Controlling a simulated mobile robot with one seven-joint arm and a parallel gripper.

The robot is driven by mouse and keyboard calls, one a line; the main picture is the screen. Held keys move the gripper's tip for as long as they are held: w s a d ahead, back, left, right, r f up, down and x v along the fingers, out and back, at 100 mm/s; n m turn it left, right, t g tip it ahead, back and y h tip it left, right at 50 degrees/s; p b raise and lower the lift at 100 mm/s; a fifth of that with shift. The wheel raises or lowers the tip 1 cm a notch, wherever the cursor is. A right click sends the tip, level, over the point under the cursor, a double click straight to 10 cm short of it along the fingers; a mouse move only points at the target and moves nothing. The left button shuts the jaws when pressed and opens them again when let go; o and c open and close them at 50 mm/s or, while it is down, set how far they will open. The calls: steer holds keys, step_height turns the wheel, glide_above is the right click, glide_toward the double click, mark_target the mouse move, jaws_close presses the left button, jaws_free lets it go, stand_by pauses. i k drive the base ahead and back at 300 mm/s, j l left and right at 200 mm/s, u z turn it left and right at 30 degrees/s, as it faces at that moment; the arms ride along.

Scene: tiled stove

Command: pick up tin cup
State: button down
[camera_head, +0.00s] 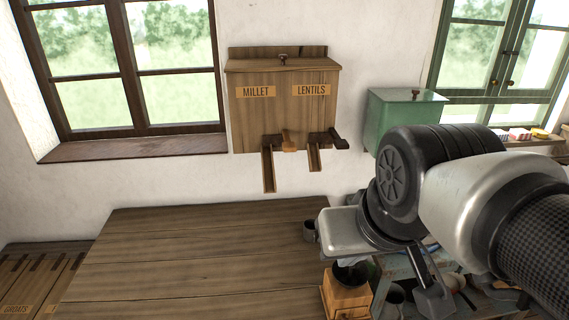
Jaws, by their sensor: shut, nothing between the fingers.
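Another grey, cup-like vessel (394,297) shows low in the picture among the clutter under my arm. I cannot tell for sure which one is the tin cup. My gripper (434,300) points down below my wrist at the lower right. It is shut and empty, seen at a steep angle against the clutter. Neither cup is in it.
The wooden tabletop (190,255) is bare. A millet and lentils dispenser (282,105) and a green bin (398,112) are at the wall. My arm hides much of the right side.

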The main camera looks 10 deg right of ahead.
mark_target(311, 234)
steer(key=l+u, duration=0.35)
steer(key=l, duration=0.2)
steer(key=k+l+u, duration=0.15)
steer(key=l+u, duration=0.25)
steer(key=i+l, duration=0.1)
steer(key=l, duration=0.7)
steer(key=i, duration=0.05)
